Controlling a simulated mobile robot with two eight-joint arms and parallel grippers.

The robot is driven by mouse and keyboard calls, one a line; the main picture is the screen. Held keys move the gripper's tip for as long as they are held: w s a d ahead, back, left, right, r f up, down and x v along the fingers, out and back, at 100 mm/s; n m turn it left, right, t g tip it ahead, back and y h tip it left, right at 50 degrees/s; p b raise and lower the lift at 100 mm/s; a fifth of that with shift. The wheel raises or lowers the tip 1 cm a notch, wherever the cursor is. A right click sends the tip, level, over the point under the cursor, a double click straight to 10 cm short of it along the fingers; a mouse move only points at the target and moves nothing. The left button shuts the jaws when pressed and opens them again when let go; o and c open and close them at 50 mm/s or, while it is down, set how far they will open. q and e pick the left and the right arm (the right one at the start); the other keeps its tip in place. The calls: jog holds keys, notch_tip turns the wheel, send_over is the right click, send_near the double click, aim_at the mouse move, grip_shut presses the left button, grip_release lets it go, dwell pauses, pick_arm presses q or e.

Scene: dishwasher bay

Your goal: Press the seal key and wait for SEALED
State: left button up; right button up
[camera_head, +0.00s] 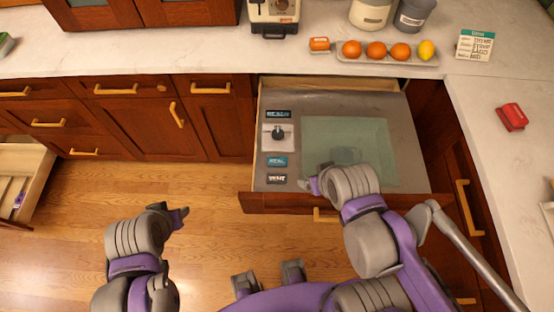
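An open drawer (402,120) holds a grey panel with a column of controls on its left and a pale green translucent area (345,135) on its right. The blue seal key (277,161) sits below a white dial plate with a dark knob (278,133). A black vent key (277,179) is below it. A small dark display (278,114) is at the top; its lettering is too small to read surely. My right gripper (312,185) is over the drawer's front part, right of the vent key and apart from the keys. My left gripper (182,213) is over the floor, left of the drawer.
A red object (511,117) lies on the right counter. Another drawer (40,166) stands open at far left.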

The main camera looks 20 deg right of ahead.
grip_shut()
dwell(0.4)
dwell(1.4)
